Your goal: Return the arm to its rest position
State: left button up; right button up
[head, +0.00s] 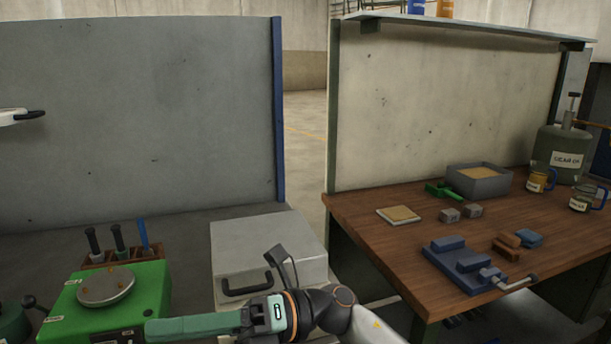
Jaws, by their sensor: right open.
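My right gripper (262,308) is in the lower middle of the head view, at the end of my right arm, which comes in from the bottom. It is open. A dark finger-like part with a grey face sticks up from it. A teal bar (195,325) runs left from the wrist, in front of a green machine (75,300); I cannot tell whether it is part of my gripper. I see nothing held. The gripper is in front of a grey box (240,244) with a black handle (247,287). My left gripper is not in view.
A wooden bench (375,220) at right holds a blue vise (465,265), a grey sand tray (480,183), small blocks and mugs. Grey partition (140,110) stands behind the left bench. A rack (122,254) holds tools. A white piece with a black end (12,117) juts in at left.

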jog(key=w+d+f+m+t+h+p, duration=0.15)
jog(key=w+d+f+m+t, duration=0.5)
jog(key=m+t, duration=0.8)
jog(key=w+d+f+m+t+h+p, duration=0.1)
jog(key=w+d+f+m+t+h, duration=0.2)
jog(key=w+d+f+m+t, duration=1)
jog(key=s+d+f+m+g+h+p, duration=0.1)
jog(key=s+d+f+m+g+h, duration=0.2)
jog(key=s+f+m+h, duration=0.4)
jog(key=s+d+f+m+g+h+p, duration=0.1)
jog(key=s+d+f+m+g+h, duration=0.15)
jog(key=s+f+m, duration=0.45)
jog(key=s+d+f+m+g+h, duration=0.1)
jog(key=s+d+f+m+g, duration=0.1)
jog(key=s, duration=0.4)
jog(key=s+d+f+m+g+h, duration=0.1)
jog(key=s+d+f+m+g, duration=0.1)
jog(key=s+d+f, duration=0.2)
jog(key=s, duration=0.3)
jog(key=shift+s+d+f+m+p, duration=0.2)
jog(key=shift+s+f+m+p, duration=0.1)
jog(key=shift+m+p, duration=0.1)
